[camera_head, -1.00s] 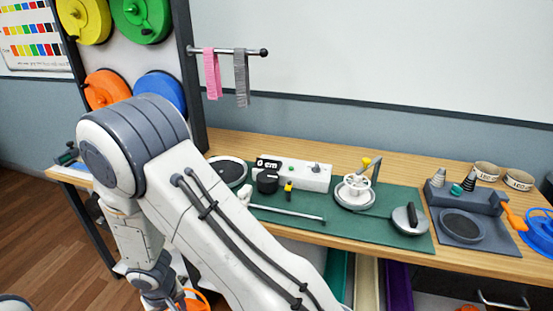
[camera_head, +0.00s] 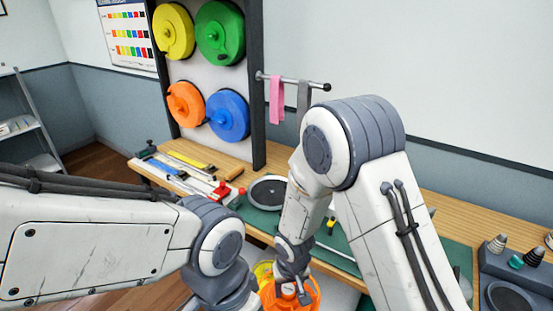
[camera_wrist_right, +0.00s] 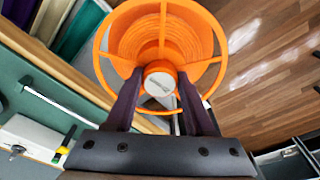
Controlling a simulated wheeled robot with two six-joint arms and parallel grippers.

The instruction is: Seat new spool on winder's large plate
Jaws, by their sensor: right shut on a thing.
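My right gripper (camera_head: 294,290) is shut on the hub of an orange spool (camera_head: 310,305), low in front of the bench edge. In the right wrist view, the two dark fingers (camera_wrist_right: 158,82) close on the pale round hub, and the spool (camera_wrist_right: 125,42) shows its open rim and ribbed orange inside. The winder's large plate (camera_head: 268,192) is a dark round disc with a pale rim on the green mat, apart from the spool. My right arm hides most of the winder. My left arm enters from the left, but its gripper is out of the frame.
Yellow, green, orange and blue reels (camera_head: 221,32) hang on the rack left of the bench. Pink and grey straps (camera_head: 277,100) hang from a rod above it. Tools (camera_head: 190,178) lie left of the plate. A yellow object (camera_head: 263,269) shows beside the spool.

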